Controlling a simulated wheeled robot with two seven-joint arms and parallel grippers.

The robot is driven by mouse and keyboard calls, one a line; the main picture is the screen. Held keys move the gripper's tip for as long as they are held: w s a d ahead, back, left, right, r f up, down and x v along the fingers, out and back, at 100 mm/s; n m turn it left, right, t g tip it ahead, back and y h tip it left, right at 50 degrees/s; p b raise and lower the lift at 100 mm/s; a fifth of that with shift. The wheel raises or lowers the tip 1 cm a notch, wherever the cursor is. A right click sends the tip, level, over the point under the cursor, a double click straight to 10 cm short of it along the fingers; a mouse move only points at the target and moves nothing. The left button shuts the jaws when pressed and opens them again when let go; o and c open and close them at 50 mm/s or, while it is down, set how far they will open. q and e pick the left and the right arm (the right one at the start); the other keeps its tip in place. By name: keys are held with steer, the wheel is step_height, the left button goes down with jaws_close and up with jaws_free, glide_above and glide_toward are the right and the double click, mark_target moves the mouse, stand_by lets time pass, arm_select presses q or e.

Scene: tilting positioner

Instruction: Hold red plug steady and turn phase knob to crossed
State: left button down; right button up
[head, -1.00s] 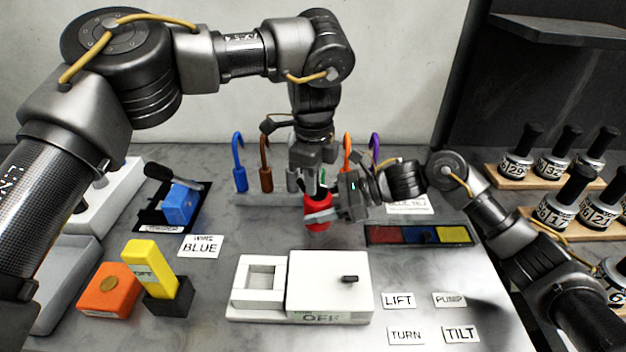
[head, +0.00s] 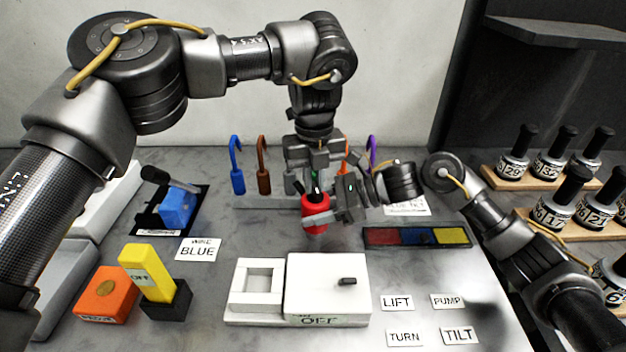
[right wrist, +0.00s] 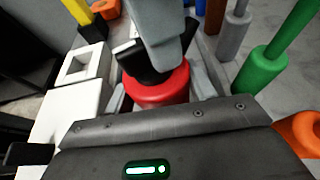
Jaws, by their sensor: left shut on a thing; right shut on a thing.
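The red plug (head: 315,224) is upright above the table, in front of the row of hooks. It also shows in the right wrist view (right wrist: 160,88). My right gripper (head: 322,214) comes from the right and is shut around the red plug's body. A black knob (right wrist: 143,66) sits on top of the red plug; I take it as the phase knob. My left gripper (head: 314,180) points down from above and is shut on this knob, partly hiding it. I cannot read the knob's position marks.
A white box marked OFF (head: 327,285) stands in front. Several coloured hooks, among them a blue one (head: 237,170) and a green one (right wrist: 262,75), stand close behind the plug. A coloured tray (head: 416,236) lies right. An orange box (head: 104,296) is at front left.

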mark_target(315, 184)
arm_select(q)
steer(key=shift+d+m, duration=0.1)
steer(key=shift+m, duration=1)
steer(key=c, duration=1.4)
jaws_free()
steer(key=shift+c, duration=0.2)
step_height(315, 184, up, 12)
